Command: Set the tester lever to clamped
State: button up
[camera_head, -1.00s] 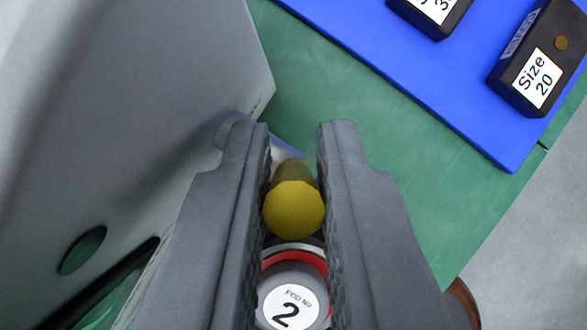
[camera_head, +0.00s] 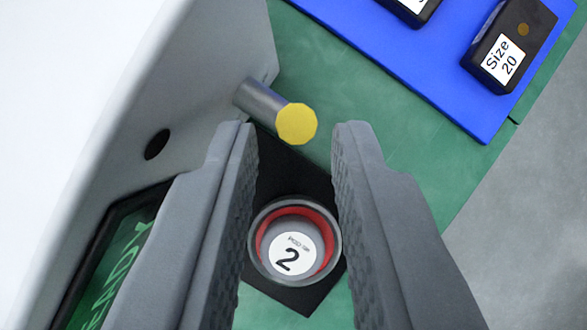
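The tester (camera_head: 190,70) is a light grey housing at the left. Its lever is a grey metal rod (camera_head: 259,99) with a yellow knob (camera_head: 297,124), sticking out from the housing's side toward the lower right. My gripper (camera_head: 295,130) is open, its two dark grey fingers apart. The knob shows between and just beyond the fingertips, nearer the left one; I see no grip on it. Below, between the fingers, a round cup (camera_head: 293,241) with a red inner ring and a label "2" sits on a black base (camera_head: 310,298).
A blue mat (camera_head: 400,60) at the upper right carries black boxes, one labelled "Size 20" (camera_head: 508,45). The green bench top (camera_head: 420,150) is clear between mat and tester. A dark-framed green display (camera_head: 115,265) is at the lower left. Grey floor shows at the right.

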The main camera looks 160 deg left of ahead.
jog(key=v, duration=1.3)
jog(key=shift+r, duration=0.3)
jog(key=shift+s, duration=0.1)
jog(key=s+d+r+n+t+y, duration=0.1)
jog(key=s+d+n+t, duration=0.1)
jog(key=s+t, duration=0.3)
jog(key=s+d+r+n+t+y, duration=0.1)
jog(key=s+t, duration=0.5)
jog(key=s, duration=0.6)
jog(key=shift+s+d+r+n+t, duration=0.3)
jog(key=shift+d+r+n, duration=0.2)
jog(key=shift+d, duration=0.65)
